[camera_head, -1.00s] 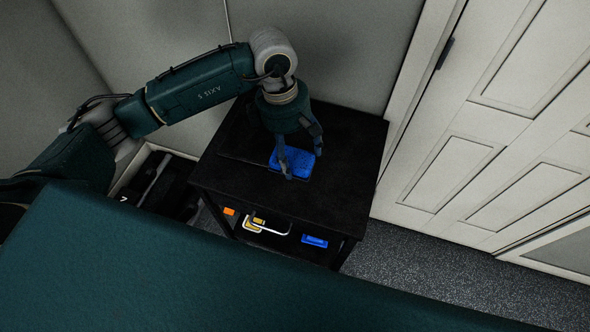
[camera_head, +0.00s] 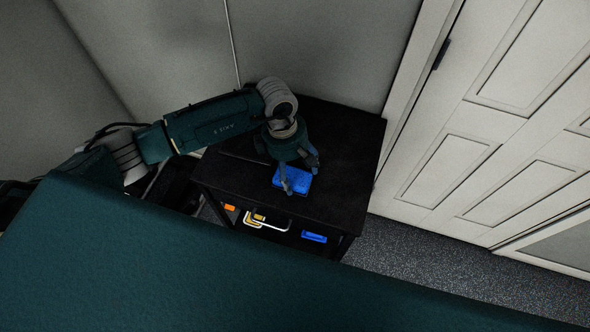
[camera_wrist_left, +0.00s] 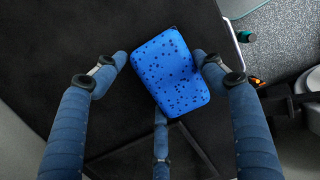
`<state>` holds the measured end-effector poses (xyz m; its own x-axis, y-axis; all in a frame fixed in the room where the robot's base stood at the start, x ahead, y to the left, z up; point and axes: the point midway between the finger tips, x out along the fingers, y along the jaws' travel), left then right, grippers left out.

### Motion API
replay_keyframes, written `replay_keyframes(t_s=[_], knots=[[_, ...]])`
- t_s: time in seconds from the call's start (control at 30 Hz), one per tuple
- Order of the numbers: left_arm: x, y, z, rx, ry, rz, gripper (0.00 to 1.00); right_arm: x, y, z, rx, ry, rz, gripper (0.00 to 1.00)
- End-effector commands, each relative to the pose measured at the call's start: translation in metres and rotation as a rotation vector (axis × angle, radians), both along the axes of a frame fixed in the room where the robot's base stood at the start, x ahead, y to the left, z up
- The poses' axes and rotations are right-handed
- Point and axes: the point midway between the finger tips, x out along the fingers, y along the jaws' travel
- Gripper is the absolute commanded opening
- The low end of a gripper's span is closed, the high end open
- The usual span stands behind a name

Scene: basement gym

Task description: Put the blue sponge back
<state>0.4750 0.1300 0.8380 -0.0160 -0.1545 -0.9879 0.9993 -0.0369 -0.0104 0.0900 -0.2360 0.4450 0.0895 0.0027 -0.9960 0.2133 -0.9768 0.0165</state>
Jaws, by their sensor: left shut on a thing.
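The blue sponge (camera_head: 291,178) shows near the front of the top of a black stand (camera_head: 345,150). My left gripper (camera_head: 301,180) is over it, pointing down, and is shut on it. In the left wrist view the sponge (camera_wrist_left: 172,75) is a speckled blue block, tilted between the fingers of my left gripper (camera_wrist_left: 160,62). The right-hand finger and the lower middle finger meet its edges; the left-hand finger looks slightly apart. I cannot tell whether the sponge touches the stand top. My right gripper is not in view.
Below the stand top, an opening holds a blue item (camera_head: 314,237), an orange item (camera_head: 229,207) and a yellow item (camera_head: 258,218). A pale bar (camera_head: 275,228) crosses near it. A white panelled door (camera_head: 480,130) stands right; walls close in behind. The stand top's right side is clear.

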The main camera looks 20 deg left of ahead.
Motion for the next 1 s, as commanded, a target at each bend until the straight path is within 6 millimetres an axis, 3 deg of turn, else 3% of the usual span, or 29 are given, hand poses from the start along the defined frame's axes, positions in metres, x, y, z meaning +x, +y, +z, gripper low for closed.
replay_keyframes(t_s=[0.03,0.07,0.17,0.57,0.67,1.0], knots=[[0.0,0.0,-0.003,0.0,0.0,0.0,0.45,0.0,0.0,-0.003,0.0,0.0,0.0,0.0],[0.0,0.0,-0.003,0.0,0.0,0.0,0.72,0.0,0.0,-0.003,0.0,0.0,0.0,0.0],[0.0,0.0,-0.001,0.0,0.0,0.0,0.89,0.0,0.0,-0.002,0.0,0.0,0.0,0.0],[0.001,0.001,0.004,0.0,-0.002,0.0,0.89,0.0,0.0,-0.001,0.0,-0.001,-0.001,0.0],[0.002,0.003,0.016,0.001,-0.005,-0.001,0.89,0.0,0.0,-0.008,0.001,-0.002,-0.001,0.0],[0.003,0.014,0.087,0.001,-0.006,0.0,0.89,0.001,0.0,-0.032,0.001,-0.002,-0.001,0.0]])
